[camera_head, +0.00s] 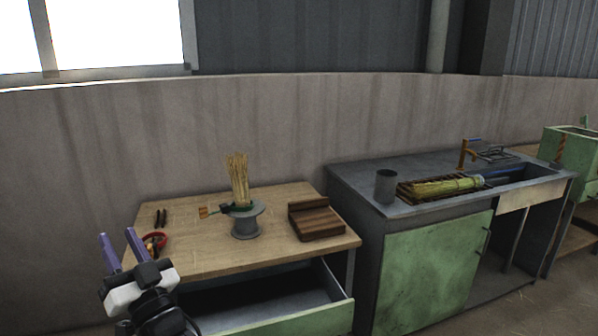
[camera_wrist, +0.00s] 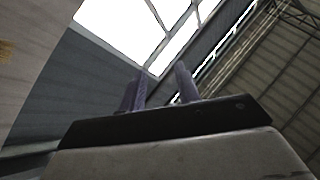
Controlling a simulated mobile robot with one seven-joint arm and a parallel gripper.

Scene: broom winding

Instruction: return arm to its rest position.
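My gripper (camera_head: 112,250) is at the lower left of the head view, in front of the wooden table's left side. Its two purple fingers point up and stand apart with nothing between them. In the wrist view my gripper (camera_wrist: 161,88) also shows its fingers apart and empty, against the window and roof. Part of the table's left front edge is hidden behind my gripper.
A wooden table (camera_head: 275,258) holds a grey spool (camera_head: 246,222) with upright straw (camera_head: 238,180), a brown wooden block (camera_head: 316,220), red-handled pliers (camera_head: 154,243) and small dark tools. Its green drawer (camera_head: 290,318) is open. A sink counter (camera_head: 350,178) with a straw bundle (camera_head: 445,187) stands right.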

